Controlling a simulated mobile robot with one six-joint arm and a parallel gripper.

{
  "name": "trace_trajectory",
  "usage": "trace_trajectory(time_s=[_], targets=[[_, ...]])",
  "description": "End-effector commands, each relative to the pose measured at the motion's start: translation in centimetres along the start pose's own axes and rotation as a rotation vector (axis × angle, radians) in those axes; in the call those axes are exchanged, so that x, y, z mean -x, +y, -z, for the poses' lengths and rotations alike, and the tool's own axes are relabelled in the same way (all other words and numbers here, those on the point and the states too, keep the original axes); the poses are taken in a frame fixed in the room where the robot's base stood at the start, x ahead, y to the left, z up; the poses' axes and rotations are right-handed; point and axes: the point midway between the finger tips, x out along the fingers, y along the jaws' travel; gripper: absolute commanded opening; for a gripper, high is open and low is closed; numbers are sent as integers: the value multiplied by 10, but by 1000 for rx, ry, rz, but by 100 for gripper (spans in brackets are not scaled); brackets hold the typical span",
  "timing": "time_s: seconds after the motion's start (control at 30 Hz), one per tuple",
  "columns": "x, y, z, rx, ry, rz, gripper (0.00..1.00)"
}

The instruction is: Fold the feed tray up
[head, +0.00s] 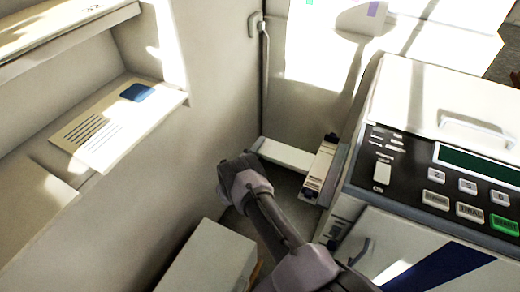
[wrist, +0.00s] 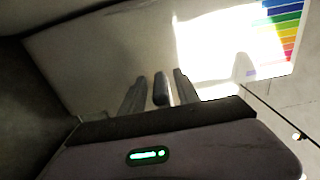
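A white flat piece (head: 285,155), which looks like the feed tray, sticks out to the left from the narrow side unit (head: 322,166) of the machine (head: 430,150). It lies roughly level, low in the gap between the machine and the pale wall. My gripper (head: 251,149) is at the tray's left end in the head view; its fingers are small and partly hidden there. In the wrist view my gripper (wrist: 158,85) has its fingers apart, with a dark, rounded bar (wrist: 161,90) between them and gaps on both sides. I cannot tell whether anything touches the tray.
The machine has a keypad, a green button (head: 504,222) and a handled lid (head: 475,125). A white box (head: 208,262) stands low at the bottom left of my arm. A shelf (head: 120,120) with a printed sheet is at left. A thin vertical rod (head: 265,75) runs down the wall.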

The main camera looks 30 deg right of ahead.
Motion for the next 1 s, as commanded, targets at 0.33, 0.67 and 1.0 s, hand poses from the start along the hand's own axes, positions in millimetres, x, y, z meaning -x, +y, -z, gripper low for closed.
trace_trajectory(time_s=[0.33, 0.67, 1.0], targets=[[-2, -1, 0, 0, 0, 0, 26], [-2, 0, 0, -1, 0, -1, 0], [-2, 0, 0, -1, 0, -2, 0]])
